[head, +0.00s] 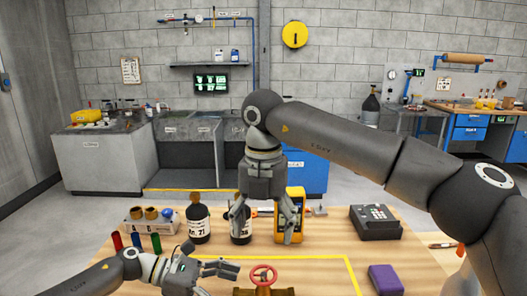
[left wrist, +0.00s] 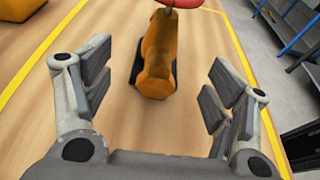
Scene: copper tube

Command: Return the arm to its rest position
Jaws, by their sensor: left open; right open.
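My right gripper (head: 263,226) hangs pointing down over the far middle of the table (head: 330,262), its fingers apart with nothing seen between them. It is in front of a dark bottle (head: 241,226) and a yellow meter (head: 291,205), and partly hides both. My left gripper (head: 232,268) is low over the near side, left of a brass valve with a red handwheel (head: 263,274). In the left wrist view its fingers (left wrist: 158,82) are open and empty. The orange-brown valve body (left wrist: 158,60) shows beyond them, apart from the pads.
Another dark bottle (head: 198,222) and a rack with copper-coloured pieces (head: 150,213) stand at left, behind red, green and blue cylinders. A black keypad box (head: 375,222) and a purple block (head: 385,279) are at right. Yellow tape (head: 352,275) marks the table.

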